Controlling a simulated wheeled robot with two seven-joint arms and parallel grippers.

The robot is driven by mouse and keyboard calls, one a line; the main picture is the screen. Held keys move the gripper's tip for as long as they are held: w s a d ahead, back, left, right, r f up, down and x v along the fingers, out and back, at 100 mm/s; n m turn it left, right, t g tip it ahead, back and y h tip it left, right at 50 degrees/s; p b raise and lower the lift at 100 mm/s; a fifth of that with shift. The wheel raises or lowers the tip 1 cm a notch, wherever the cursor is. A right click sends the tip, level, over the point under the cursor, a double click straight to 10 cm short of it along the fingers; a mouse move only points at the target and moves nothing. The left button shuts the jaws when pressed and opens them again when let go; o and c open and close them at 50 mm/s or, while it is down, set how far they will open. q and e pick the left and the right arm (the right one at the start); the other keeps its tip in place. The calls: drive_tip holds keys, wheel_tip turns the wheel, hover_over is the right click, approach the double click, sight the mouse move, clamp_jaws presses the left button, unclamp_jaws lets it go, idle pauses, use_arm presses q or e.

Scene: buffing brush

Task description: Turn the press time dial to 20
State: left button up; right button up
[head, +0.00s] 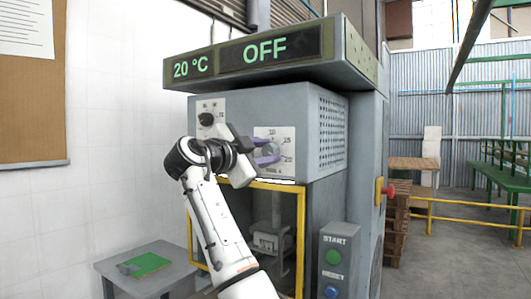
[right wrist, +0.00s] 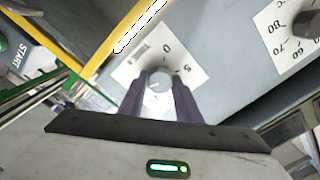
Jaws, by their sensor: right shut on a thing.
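The press time dial (head: 271,149) is a light round knob on a white scale plate on the front of the grey press; 10, 15 and 20 can be made out. My right gripper (head: 267,156) is shut on this dial, its purple fingers on either side of the knob. In the right wrist view, the dial (right wrist: 159,79) sits between the fingertips of my right gripper (right wrist: 160,82), with 0 and 5 visible on the plate. The fingers hide part of the scale, and I cannot tell which number the dial points to. My left gripper is not in view.
A black temperature dial (head: 206,119) sits up and left on the panel. The display (head: 265,51) above reads 20 °C and OFF. A yellow frame (head: 300,235) runs below the panel. A START and RESET box (head: 334,262) and a red knob (head: 388,191) are to the right.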

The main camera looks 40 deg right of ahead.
drive_tip(key=o, duration=1.1)
drive_tip(key=shift+f, duration=0.1)
drive_tip(key=shift+c, duration=0.2)
drive_tip(key=shift+a, duration=0.1)
drive_tip(key=b+v, duration=0.2)
drive_tip(key=v, duration=0.8)
drive_tip(key=shift+a, duration=0.1)
